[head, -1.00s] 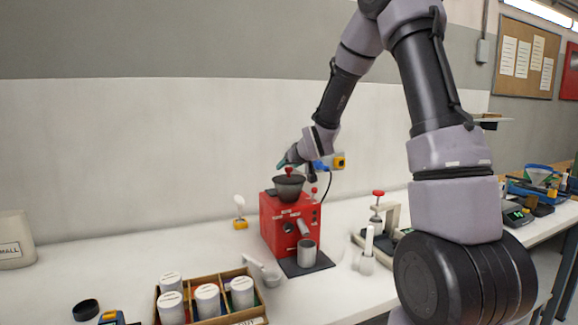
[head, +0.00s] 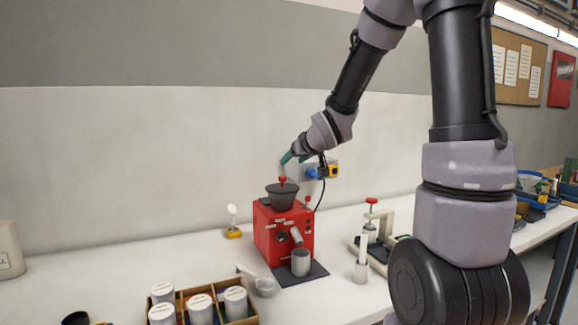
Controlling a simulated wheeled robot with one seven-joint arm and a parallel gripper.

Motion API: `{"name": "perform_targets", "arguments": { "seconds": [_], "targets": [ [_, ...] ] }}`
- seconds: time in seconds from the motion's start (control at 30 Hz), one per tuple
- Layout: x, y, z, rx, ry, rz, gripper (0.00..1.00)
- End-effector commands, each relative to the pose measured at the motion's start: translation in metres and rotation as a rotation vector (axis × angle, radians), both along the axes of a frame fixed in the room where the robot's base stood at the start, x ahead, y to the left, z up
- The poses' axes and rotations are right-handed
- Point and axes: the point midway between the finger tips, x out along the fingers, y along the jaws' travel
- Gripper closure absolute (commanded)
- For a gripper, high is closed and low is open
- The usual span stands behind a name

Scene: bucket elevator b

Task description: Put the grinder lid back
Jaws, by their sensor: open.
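The red grinder (head: 283,232) stands on the white bench, with a dark hopper (head: 281,199) on top. The dark grinder lid (head: 282,187) with a red knob (head: 282,180) sits on the hopper's mouth; whether it is fully seated is too small to tell. My gripper (head: 284,160) has teal fingers and is open and empty. It is above the lid and apart from the knob. A metal cup (head: 300,262) stands on the dark mat in front of the grinder.
A wooden crate (head: 243,321) with several white canisters stands at the front left. A press with a red knob (head: 371,201) and a white-handled tool (head: 361,262) stand right of the grinder. A small white-and-yellow item (head: 233,232) is behind left.

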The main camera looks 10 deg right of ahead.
Motion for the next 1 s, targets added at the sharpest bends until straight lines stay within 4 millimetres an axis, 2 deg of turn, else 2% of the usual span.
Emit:
{"name": "perform_targets", "arguments": {
  "seconds": [0.17, 0.27, 0.37, 0.5, 0.7, 0.83, 0.9, 1.0],
  "targets": [
    [-0.013, -0.005, 0.008, -0.001, 0.007, -0.013, 0.37],
    [-0.029, -0.015, 0.02, -0.003, 0.034, -0.06, 0.37],
    [-0.061, -0.033, 0.036, 0.011, 0.096, -0.147, 0.37],
    [-0.129, -0.053, 0.057, 0.084, 0.218, -0.272, 0.37],
    [-0.227, -0.053, 0.069, 0.248, 0.395, -0.351, 0.37],
    [-0.267, -0.044, 0.07, 0.331, 0.475, -0.35, 0.37],
    [-0.28, -0.041, 0.07, 0.358, 0.5, -0.348, 0.37],
    [-0.288, -0.039, 0.07, 0.374, 0.519, -0.345, 0.37]
  ]
}}
